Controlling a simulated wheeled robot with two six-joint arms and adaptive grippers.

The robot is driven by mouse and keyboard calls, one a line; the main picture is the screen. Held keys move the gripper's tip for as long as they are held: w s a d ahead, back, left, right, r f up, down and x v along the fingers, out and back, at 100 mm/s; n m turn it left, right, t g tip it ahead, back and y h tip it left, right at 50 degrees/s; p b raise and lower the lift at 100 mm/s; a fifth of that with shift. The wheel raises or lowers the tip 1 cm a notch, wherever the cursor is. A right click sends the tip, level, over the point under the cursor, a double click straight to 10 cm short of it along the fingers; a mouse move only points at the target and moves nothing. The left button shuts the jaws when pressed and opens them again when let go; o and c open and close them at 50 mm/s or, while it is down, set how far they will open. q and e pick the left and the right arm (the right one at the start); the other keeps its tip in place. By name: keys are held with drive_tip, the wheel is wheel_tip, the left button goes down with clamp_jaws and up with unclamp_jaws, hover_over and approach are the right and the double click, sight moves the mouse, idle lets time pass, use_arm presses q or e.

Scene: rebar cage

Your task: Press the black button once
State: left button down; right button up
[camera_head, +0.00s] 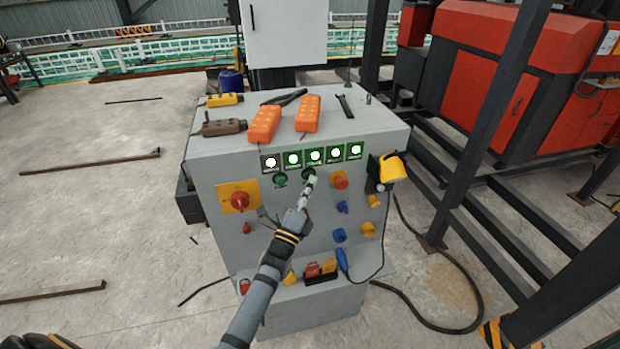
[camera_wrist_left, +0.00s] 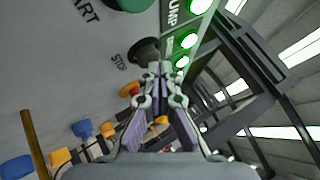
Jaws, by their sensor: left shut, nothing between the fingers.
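The black button (camera_head: 307,172) sits on the front of the grey control cabinet (camera_head: 205,170), just under the row of lit indicators. In the left wrist view the black button (camera_wrist_left: 145,50) is a round dark knob beside the "STOP" lettering. My left gripper (camera_head: 309,182) is shut and empty, with its tips right at the button and partly covering it in the head view. In the wrist view the closed tips of the left gripper (camera_wrist_left: 158,67) overlap the button's lower right edge. I cannot tell whether they touch it. My right gripper is not in view.
A green button (camera_head: 280,181) is left of the black one, and a red knob (camera_head: 340,180) is to its right. A yellow device (camera_head: 392,168) hangs at the cabinet's right edge. Orange pendants (camera_head: 265,124) lie on top. Dark steel posts (camera_head: 490,120) stand on the right.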

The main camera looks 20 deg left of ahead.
use_arm(q)
drive_tip(key=shift+w+a+b, duration=0.35)
drive_tip(key=shift+w+b, duration=0.05)
drive_tip(key=shift+w, duration=0.1)
idle(0.6)
drive_tip(key=shift+s+r, duration=0.1)
drive_tip(key=shift+s+d+p, duration=0.45)
drive_tip(key=shift+s+d, duration=0.25)
drive_tip(key=shift+s, duration=0.25)
drive_tip(key=s+d, duration=0.1)
drive_tip(key=s+p, duration=0.1)
drive_tip(key=s+d+p, duration=0.1)
drive_tip(key=s, duration=0.1)
drive_tip(key=shift+d, duration=0.35)
idle(0.6)
